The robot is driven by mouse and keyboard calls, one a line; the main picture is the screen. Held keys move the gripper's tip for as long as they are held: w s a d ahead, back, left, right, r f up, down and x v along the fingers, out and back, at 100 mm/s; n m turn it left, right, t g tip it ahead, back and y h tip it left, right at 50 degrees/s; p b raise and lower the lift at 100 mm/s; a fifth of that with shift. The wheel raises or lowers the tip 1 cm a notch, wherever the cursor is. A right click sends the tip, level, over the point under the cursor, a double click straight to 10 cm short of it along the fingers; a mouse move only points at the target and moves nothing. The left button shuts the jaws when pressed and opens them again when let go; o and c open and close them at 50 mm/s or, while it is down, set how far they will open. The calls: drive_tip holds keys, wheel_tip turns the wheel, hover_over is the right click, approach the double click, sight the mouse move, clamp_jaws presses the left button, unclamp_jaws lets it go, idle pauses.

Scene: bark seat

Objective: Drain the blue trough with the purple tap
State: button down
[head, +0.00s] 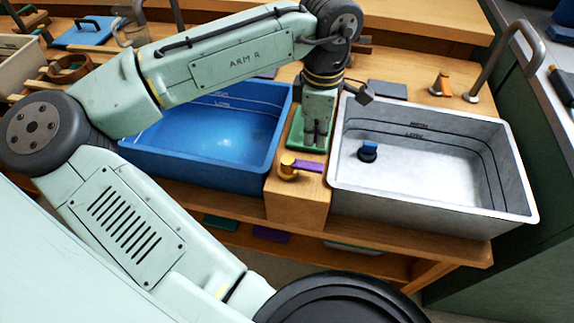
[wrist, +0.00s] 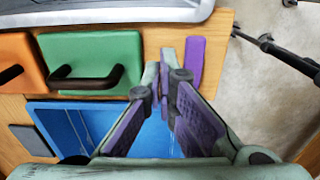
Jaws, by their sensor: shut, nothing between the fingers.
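The blue trough (head: 262,152) is at the middle left in the head view, partly behind my arm. Its inside looks glossy, with marked lines near the rim; I cannot tell the liquid level. The purple tap (head: 310,166) sits on the wooden divider, its purple lever pointing right from a brass-coloured body. The lever also shows in the wrist view (wrist: 196,64), right of the fingertips. My gripper (head: 316,142) is shut and empty, pointing down over the divider, behind the tap. In the wrist view my gripper (wrist: 160,78) hides the tap's body.
An orange tap (head: 440,84) stands at the back.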

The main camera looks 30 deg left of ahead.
sight(308, 167)
drive_tip(key=shift+f+b, duration=0.7)
drive_tip(key=shift+f, duration=0.9)
drive_tip(key=shift+s+d+p, duration=0.2)
drive_tip(key=shift+s, duration=0.9)
drive_tip(key=shift+s+d+p, duration=0.15)
drive_tip(key=shift+s+p, duration=0.05)
drive_tip(key=shift+s, duration=0.9)
wheel_tip(308, 167, up, 4)
drive_tip(key=p, duration=0.4)
drive_tip(key=shift+w+r, duration=0.1)
drive_tip(key=shift+r, duration=0.05)
